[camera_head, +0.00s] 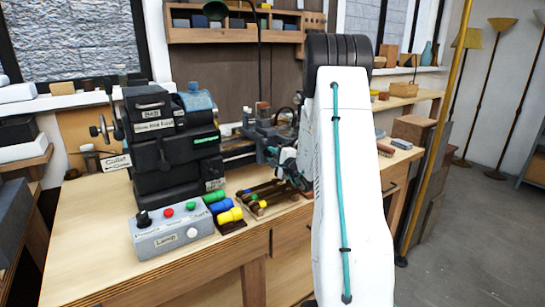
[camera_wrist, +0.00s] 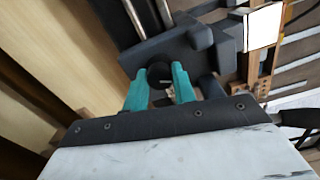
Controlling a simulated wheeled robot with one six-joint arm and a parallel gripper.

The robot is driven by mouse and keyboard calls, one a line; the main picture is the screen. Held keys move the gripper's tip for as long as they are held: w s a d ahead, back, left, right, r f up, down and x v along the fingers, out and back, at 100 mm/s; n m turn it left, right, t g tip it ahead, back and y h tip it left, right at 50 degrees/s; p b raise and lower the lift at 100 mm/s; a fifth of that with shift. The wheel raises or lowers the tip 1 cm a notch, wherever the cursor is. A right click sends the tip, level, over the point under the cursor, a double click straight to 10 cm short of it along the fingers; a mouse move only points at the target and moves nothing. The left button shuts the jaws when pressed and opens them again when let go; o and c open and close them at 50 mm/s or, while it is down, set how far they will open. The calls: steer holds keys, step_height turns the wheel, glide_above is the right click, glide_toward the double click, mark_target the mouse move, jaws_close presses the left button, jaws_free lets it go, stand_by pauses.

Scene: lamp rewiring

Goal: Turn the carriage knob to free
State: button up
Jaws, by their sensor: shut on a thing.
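In the wrist view my gripper (camera_wrist: 161,84) has its two teal fingers on either side of a round black knob (camera_wrist: 160,73), shut on it. The knob sits at the front of a dark grey carriage block (camera_wrist: 190,47). A small light mark shows just below the knob; I cannot read it or tell the knob's setting. In the head view my white arm reaches over the bench, and my gripper (camera_head: 291,168) is at the lathe carriage, largely hidden by my wrist. The knob cannot be made out there.
A black headstock (camera_head: 170,150) stands left of my arm. A grey control box (camera_head: 172,232) with several buttons, coloured cylinders (camera_head: 228,214) and a wooden rack (camera_head: 270,197) lie in front. A brass pole (camera_head: 436,130) stands right of my arm.

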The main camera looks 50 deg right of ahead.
steer(key=n, duration=0.4)
steer(key=shift+n, duration=0.4)
steer(key=shift+f, duration=0.1)
stand_by(0.3)
steer(key=o, duration=1)
steer(key=v, duration=0.7)
steer(key=shift+s+a, duration=0.1)
steer(key=shift+s, duration=0.3)
